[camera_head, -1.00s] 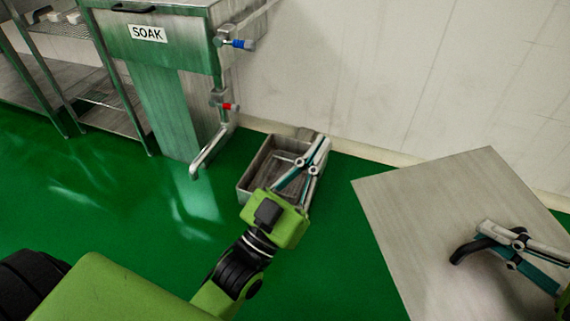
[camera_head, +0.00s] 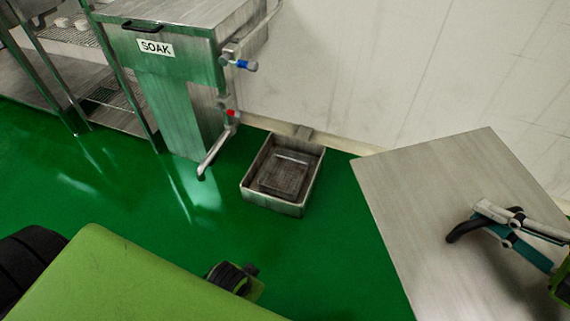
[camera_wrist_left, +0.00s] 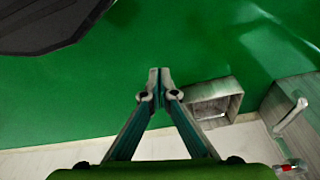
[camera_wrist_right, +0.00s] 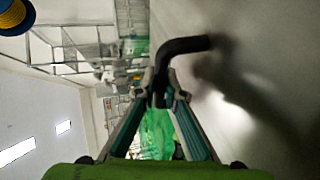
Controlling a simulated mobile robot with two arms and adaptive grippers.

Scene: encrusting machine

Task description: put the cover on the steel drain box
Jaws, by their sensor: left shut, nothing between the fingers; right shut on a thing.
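The steel drain box (camera_head: 268,202) stands open-topped on the green floor by the wall, with a square outline showing inside on its bottom. It also shows in the left wrist view (camera_wrist_left: 236,103). The cover (camera_head: 405,190) is a large flat steel plate with a black bent handle (camera_head: 462,229), to the right of the box. My right gripper (camera_head: 480,211) is shut on the handle, which also shows between its fingertips in the right wrist view (camera_wrist_right: 185,45).
The steel SOAK tank (camera_head: 180,70) stands left of the box, and its drain pipe (camera_head: 212,153) ends near the box's left side. A pale wall (camera_head: 360,75) rises behind. Steel shelving (camera_head: 110,100) is at the far left.

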